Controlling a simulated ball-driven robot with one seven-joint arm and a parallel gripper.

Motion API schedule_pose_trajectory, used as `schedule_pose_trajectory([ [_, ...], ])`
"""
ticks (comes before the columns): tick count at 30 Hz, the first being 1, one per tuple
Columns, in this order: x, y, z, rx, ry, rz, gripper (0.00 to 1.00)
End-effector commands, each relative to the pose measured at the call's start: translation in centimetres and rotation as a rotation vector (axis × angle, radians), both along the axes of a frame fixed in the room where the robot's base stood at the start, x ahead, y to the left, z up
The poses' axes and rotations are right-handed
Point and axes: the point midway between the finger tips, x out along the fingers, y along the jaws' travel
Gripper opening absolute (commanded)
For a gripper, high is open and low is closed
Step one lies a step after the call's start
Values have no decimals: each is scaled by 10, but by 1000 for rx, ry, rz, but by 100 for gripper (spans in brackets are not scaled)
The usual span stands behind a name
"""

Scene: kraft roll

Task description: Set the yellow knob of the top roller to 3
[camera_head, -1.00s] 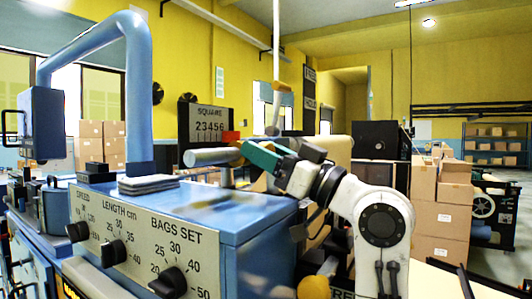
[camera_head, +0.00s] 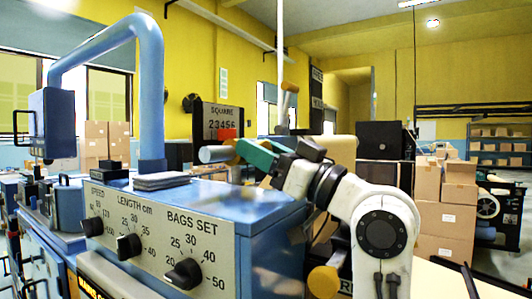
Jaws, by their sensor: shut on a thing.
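My gripper (camera_head: 240,150), with green and dark parts, points left above the far right part of the blue machine (camera_head: 240,205). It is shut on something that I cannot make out. A blue-grey cylinder (camera_head: 215,154) and a small red piece (camera_head: 226,133) show by its fingertips; I cannot tell whether they touch it. A round yellow part (camera_head: 324,282) sits low beside the machine, under my arm. I cannot tell which part is the top roller's yellow knob, and no roller setting is readable.
The machine's front panel carries black dials, including the BAGS SET dial (camera_head: 184,272). A thick blue bent pipe (camera_head: 152,90) rises at the left.

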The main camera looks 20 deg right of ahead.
Motion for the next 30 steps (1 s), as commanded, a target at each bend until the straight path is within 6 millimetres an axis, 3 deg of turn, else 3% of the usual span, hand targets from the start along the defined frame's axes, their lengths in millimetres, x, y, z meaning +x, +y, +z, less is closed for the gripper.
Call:
schedule_pose_trajectory([
  [3,0,-1,1,3,-1,-1,0],
  [4,0,-1,1,3,-1,-1,52],
  [10,0,-1,0,2,0,-1,71],
  [20,-4,-5,-3,2,-1,-3,71],
  [30,-47,-38,-28,2,-2,-6,71],
])
